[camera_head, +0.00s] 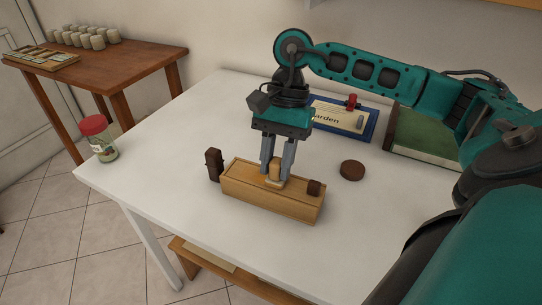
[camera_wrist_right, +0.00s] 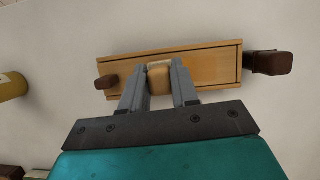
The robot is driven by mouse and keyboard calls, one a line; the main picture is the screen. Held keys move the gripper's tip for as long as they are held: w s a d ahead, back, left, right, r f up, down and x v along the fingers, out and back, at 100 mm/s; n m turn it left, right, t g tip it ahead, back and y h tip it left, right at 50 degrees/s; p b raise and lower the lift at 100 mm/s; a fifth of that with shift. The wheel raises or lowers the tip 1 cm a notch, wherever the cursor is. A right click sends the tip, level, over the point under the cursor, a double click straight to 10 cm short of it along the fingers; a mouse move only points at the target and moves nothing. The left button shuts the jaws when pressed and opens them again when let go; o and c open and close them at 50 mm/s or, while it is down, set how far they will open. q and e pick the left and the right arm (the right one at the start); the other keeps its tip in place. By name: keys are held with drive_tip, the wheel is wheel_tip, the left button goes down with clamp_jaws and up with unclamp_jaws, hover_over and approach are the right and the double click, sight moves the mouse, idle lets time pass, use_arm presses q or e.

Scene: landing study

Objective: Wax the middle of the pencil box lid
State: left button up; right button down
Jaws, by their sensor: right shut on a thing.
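The pencil box (camera_head: 265,199) is a long wooden box with a tan lid, on the white table. It also shows in the wrist view (camera_wrist_right: 215,68). My right gripper (camera_head: 275,172) points down over the middle of the lid. It is shut on a tan block (camera_head: 274,168) with a paler base, which also shows in the wrist view (camera_wrist_right: 159,80). The block's base appears to rest on the lid; any thin gap cannot be told. A small dark brown knob (camera_head: 314,187) sits at the lid's right end. My left gripper is out of view.
A dark brown block (camera_head: 214,164) stands by the box's left end. A round brown disc (camera_head: 352,171) lies behind right. A yellow can (camera_wrist_right: 12,87) shows in the wrist view.

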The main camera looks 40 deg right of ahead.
drive_tip(key=shift+w+a, duration=0.1)
drive_tip(key=shift+w, duration=0.05)
drive_tip(key=shift+w+a, duration=0.3)
drive_tip(key=shift+w, duration=0.35)
drive_tip(key=shift+w+a, duration=0.35)
drive_tip(key=shift+w, duration=0.4)
drive_tip(key=shift+w+a, duration=0.35)
drive_tip(key=shift+w, duration=0.4)
drive_tip(key=shift+w+a, duration=0.3)
drive_tip(key=shift+w, duration=0.3)
drive_tip(key=shift+w+a, duration=0.25)
drive_tip(key=shift+w, duration=0.35)
drive_tip(key=shift+r+p, duration=0.1)
drive_tip(key=shift+p, duration=0.2)
drive_tip(key=shift+r+p, duration=0.35)
drive_tip(key=shift+r, duration=0.2)
wheel_tip(320, 180, up, 6)
drive_tip(key=p, duration=0.3)
